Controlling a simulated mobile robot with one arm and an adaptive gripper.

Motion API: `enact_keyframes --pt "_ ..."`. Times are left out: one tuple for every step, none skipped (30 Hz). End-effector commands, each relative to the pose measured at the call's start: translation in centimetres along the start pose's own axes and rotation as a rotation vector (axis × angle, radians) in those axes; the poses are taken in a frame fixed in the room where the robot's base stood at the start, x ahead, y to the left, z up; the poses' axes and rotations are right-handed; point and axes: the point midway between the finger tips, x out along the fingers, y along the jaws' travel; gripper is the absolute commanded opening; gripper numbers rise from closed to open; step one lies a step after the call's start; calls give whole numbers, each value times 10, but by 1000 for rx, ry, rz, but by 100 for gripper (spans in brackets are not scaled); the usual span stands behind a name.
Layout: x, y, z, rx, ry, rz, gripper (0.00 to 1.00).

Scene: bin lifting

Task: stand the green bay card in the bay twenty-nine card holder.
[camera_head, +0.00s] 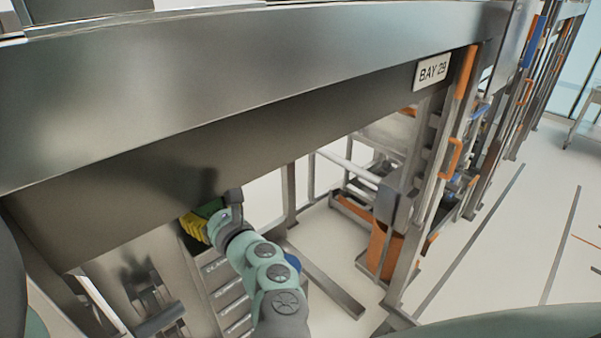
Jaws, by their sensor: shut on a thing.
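My gripper (219,213) is at the end of my pale green arm, low left of centre, close under the dark lower face of the big metal beam. It is shut on the green bay card, a dark green piece (208,207) at its far side. Most of the card and the fingers are hidden by my wrist and the beam. A yellow ribbed thing (194,226) shows right beside the gripper; I cannot tell what it is. A white BAY 29 sign (432,71) is on the beam at upper right. I cannot make out the card holder.
The wide metal beam (250,70) crosses the view above my arm. Grey slotted fronts (228,300) stand below the gripper. An upright post with orange handles (450,155) and an orange bin (383,250) are to the right. Pale floor (500,260) is open at far right.

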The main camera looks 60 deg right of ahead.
Motion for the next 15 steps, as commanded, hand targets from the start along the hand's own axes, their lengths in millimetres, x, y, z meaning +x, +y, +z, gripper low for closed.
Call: enact_keyframes --pt "1 2 1 1 0 4 24" --pt "1 2 0 0 1 5 24" --pt "1 2 -1 -1 1 6 24" --pt "1 2 -2 -1 1 6 24" --pt "1 2 -2 -1 1 6 24" --pt "1 2 -2 -1 1 6 24" --pt "1 2 -2 -1 1 6 24" --pt "1 2 -2 -1 0 6 24" --pt "1 2 -2 -1 0 6 24" --pt "1 2 -2 -1 0 6 24" --pt "1 2 -3 -1 0 5 24" --pt "0 2 -4 -1 0 5 24" --pt "0 2 -5 0 0 5 24" --pt "0 2 -6 0 0 5 24" --pt "0 2 -6 0 0 4 24"
